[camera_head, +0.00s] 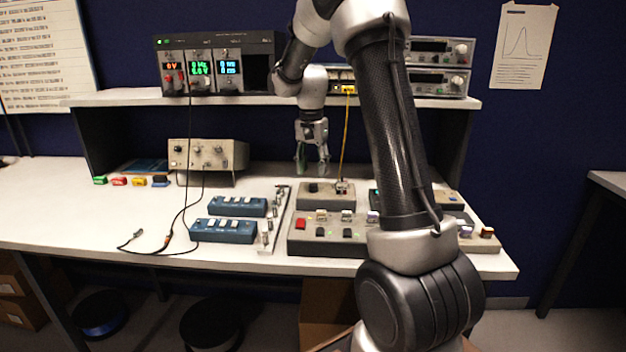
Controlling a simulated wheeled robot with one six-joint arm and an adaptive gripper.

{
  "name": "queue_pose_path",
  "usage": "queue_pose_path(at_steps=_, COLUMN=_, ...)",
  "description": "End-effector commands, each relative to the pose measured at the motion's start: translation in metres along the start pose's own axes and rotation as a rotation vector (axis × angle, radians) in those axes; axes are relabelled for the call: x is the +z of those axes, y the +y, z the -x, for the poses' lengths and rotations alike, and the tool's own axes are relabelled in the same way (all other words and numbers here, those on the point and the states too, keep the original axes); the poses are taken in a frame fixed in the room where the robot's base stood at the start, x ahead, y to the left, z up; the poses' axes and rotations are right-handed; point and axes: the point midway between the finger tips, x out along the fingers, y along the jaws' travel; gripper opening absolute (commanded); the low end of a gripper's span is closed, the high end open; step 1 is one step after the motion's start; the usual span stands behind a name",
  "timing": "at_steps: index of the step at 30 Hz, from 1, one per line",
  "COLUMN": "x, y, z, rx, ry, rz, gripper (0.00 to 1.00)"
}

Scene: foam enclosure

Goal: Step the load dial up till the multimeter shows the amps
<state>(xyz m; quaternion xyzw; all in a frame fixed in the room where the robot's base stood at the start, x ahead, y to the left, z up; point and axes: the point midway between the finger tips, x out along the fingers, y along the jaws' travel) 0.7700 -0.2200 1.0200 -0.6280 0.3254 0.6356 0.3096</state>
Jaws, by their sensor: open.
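My gripper (312,168) points down over the back of the bench, its fingers apart and empty. Just below it is a grey box (338,202) with a dark knob (313,187) on its top left; this may be the load dial. The fingertips appear above and behind the knob, apart from it. A yellow cable (345,140) runs from the shelf down to a connector on this box. I cannot tell which device is the multimeter; a dark device with a green patch, right of the box, is mostly hidden by my arm. Dial marks are too small to read.
A rack (218,62) with red, green and blue readouts stands on the shelf, with stacked instruments (438,68) to the right. A switch panel (325,242), blue boxes (237,206) and a beige instrument (207,158) sit on the bench. The bench's left side (50,205) is mostly clear.

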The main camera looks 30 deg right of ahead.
Motion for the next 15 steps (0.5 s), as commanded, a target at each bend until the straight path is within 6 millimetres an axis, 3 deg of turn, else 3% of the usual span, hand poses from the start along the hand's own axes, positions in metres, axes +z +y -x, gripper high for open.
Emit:
queue_pose_path(at_steps=6, x=0.000, y=0.000, z=0.046, rx=-0.002, ry=0.001, rz=0.000, gripper=0.47)
queue_pose_path(at_steps=15, x=0.001, y=0.000, z=0.069, rx=0.001, ry=-0.002, rz=0.000, gripper=0.47)
